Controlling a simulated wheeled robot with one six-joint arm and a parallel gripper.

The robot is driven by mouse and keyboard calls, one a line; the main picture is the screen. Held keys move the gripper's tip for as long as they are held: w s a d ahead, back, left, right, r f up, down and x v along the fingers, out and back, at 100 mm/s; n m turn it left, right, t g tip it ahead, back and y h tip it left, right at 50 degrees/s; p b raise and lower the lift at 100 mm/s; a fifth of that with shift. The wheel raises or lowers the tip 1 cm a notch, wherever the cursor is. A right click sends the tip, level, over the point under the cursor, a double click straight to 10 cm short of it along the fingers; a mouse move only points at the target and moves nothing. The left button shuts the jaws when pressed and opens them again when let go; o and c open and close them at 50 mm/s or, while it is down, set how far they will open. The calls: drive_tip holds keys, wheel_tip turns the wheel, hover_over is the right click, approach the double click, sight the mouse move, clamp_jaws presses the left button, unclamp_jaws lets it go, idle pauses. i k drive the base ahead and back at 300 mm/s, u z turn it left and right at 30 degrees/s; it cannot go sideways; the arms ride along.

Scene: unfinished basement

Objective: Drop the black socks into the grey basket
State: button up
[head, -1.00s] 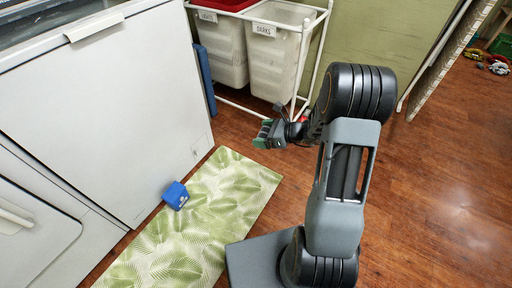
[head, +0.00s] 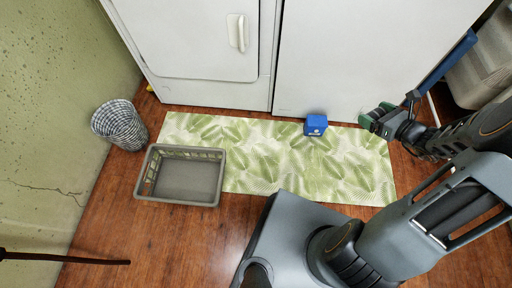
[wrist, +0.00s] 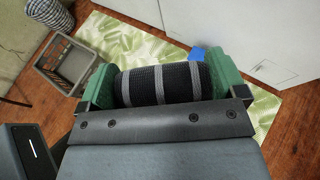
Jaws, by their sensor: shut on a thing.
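My gripper (head: 378,118) is above the right end of the leaf-patterned mat in the head view. In the wrist view its green fingers (wrist: 163,84) are shut on the black socks (wrist: 180,82), a dark rolled bundle with grey stripes. The socks are hard to make out in the head view. The grey basket (head: 179,203), a low open crate, stands on the floor at the mat's left end and looks empty. It also shows at the upper left of the wrist view (wrist: 50,74). My gripper is well to the right of the basket.
A blue box (head: 316,125) sits on the green leaf mat (head: 262,160) by the white appliances (head: 190,40). A checkered round bin (head: 120,125) stands behind the basket, near the green wall. Wooden floor in front of the basket is clear.

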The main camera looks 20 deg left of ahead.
sight(191, 178)
drive_tip(key=u, duration=2.7)
drive_tip(key=i, duration=0.55)
drive_tip(key=u, duration=0.15)
